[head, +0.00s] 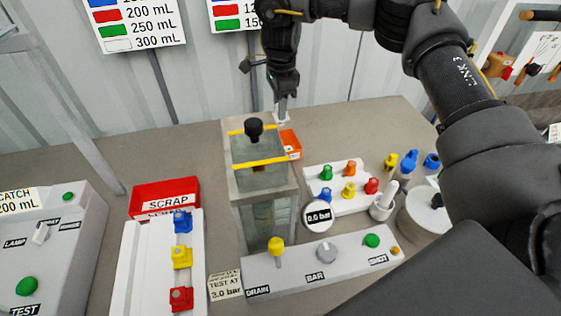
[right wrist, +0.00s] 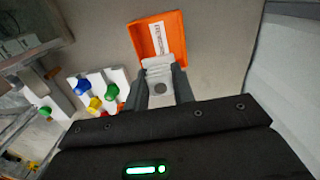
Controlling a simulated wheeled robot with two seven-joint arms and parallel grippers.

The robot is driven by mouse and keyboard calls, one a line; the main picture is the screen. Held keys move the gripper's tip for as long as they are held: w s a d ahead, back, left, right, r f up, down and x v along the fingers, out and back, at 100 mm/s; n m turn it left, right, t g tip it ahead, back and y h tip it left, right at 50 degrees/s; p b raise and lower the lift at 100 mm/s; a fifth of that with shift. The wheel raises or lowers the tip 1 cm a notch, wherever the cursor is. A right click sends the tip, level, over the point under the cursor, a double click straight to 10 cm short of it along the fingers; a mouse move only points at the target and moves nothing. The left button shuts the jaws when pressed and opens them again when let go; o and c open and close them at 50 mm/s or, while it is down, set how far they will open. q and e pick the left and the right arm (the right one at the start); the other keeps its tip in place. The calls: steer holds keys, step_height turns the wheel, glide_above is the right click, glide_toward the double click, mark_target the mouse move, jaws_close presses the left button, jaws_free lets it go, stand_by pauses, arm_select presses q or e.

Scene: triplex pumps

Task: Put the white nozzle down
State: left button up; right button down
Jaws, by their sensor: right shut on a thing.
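My right gripper (head: 282,112) points down behind the glass-walled test chamber and is shut on the white nozzle (head: 284,119), which looks small in the head view. In the right wrist view the white nozzle (right wrist: 161,74) sits between the two fingers of my right gripper (right wrist: 161,88). An orange tray (head: 289,141) lies on the bench just beyond the nozzle and is partly hidden by the chamber in the head view. In the right wrist view the orange tray (right wrist: 150,36) has a white label. I cannot tell whether the nozzle touches the tray. My left gripper is not in view.
The chamber (head: 262,180) with a black knob stands close to my right gripper. A white rack (head: 345,203) holds several coloured nozzles. A red scrap bin (head: 163,190) and a white rail (head: 148,262) are on the left. Bare bench (head: 345,130) lies right of the gripper.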

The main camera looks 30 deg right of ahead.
mark_target(280, 125)
step_height(280, 125, down, 6)
steer(key=shift+f, duration=0.1)
steer(key=shift+s+f+p, duration=0.1)
steer(key=shift+f+p, duration=0.2)
steer(key=shift+f, duration=0.1)
step_height(280, 125, down, 3)
steer(key=shift+f+p, duration=0.1)
steer(key=shift+p, duration=0.2)
steer(key=shift+f, duration=0.1)
steer(key=c, duration=1.2)
jaws_free()
steer(key=shift+o, duration=0.2)
step_height(280, 125, up, 12)
steer(key=shift+d+r+b, duration=0.15)
steer(key=shift+b, duration=0.15)
